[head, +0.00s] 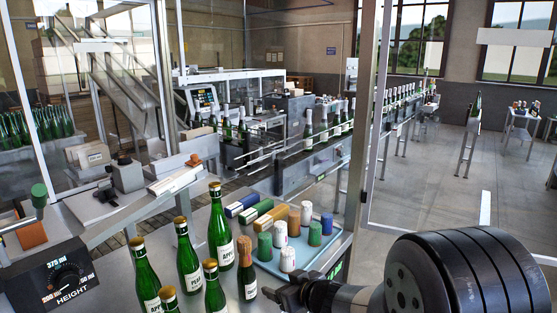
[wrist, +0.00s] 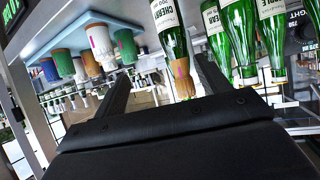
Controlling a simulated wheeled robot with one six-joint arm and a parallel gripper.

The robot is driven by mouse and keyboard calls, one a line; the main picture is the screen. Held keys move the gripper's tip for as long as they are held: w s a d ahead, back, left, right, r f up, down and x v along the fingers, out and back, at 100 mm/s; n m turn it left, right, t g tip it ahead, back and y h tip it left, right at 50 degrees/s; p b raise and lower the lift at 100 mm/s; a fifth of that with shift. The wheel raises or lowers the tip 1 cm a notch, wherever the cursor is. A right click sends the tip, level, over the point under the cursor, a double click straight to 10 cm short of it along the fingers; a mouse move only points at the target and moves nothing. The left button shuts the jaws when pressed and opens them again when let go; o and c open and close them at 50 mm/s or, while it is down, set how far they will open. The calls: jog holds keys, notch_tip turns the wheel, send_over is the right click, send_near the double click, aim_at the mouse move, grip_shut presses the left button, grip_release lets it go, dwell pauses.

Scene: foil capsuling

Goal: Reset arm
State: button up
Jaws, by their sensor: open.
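My gripper (head: 284,293) is at the lower middle of the head view, beside the green bottles. In the wrist view its two dark fingers (wrist: 160,82) stand wide apart with nothing held. A green bottle with an orange-brown capsule (head: 244,252) on its neck stands upright closest to the gripper. In the tilted, upside-down wrist view that capsule (wrist: 182,78) appears between the fingers, apparently apart from them. Several other green bottles (head: 187,262) with gold tops stand to its left. A light-blue tray (head: 265,262) behind holds blue, green, white and orange capsules.
A dark height gauge (head: 66,276) stands at the lower left. A glass-panelled frame with a metal post (head: 362,120) rises behind the bench at the right. A conveyor (head: 315,155) with bottles runs behind. Open floor (head: 435,195) lies to the right.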

jog(key=d+f+m+t+h+b, duration=0.1)
jog(key=d+f+m+h, duration=0.3)
jog(key=d+f, duration=0.4)
jog(key=shift+s+d+f+m+t, duration=0.3)
jog(key=shift+s+f+t, duration=0.2)
jog(key=shift+f, duration=0.2)
dwell(0.3)
